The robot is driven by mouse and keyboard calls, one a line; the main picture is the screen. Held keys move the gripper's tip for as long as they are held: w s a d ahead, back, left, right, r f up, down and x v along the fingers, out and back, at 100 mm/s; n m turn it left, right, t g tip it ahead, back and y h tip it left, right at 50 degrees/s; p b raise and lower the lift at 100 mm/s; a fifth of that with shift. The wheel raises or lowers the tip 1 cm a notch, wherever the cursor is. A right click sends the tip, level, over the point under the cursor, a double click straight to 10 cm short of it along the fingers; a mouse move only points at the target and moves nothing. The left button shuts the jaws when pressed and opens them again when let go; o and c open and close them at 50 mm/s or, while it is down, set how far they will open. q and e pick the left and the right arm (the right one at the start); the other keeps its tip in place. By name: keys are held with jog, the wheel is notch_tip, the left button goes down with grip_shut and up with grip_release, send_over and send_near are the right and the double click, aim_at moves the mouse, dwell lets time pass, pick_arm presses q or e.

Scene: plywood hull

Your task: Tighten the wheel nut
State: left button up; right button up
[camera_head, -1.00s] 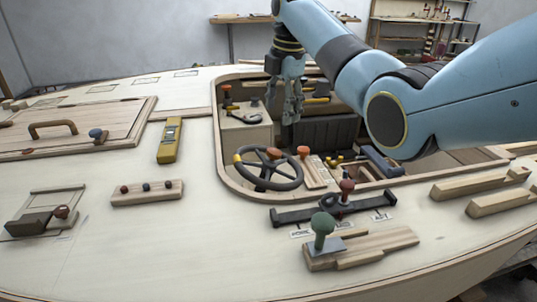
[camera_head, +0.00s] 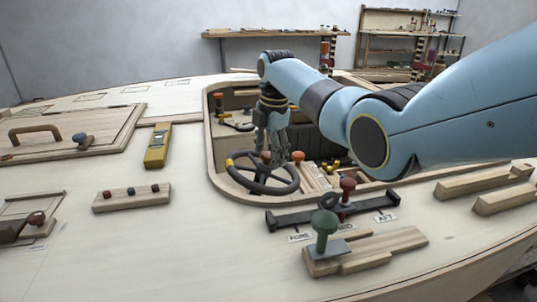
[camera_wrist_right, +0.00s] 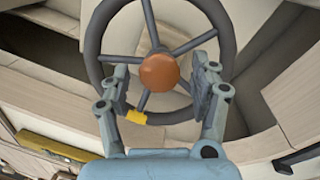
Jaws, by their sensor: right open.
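The steering wheel (camera_head: 262,187) is dark with a yellow mark on its rim and sits at the near left of the cockpit opening. Its round orange-brown hub nut (camera_wrist_right: 159,72) shows in the right wrist view at the wheel's centre. My right gripper (camera_head: 270,155) is open and points down over the wheel. In the right wrist view its two fingers (camera_wrist_right: 160,85) stand on either side of the nut, apart from it, with gaps on both sides. In the head view the fingers partly hide the nut. My left gripper is not in view.
An orange-topped lever (camera_head: 298,158) stands right of the wheel. A yellow level (camera_head: 157,147) and a block with several pegs (camera_head: 131,197) lie left on open deck.

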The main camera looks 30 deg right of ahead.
jog(key=c, duration=1.2)
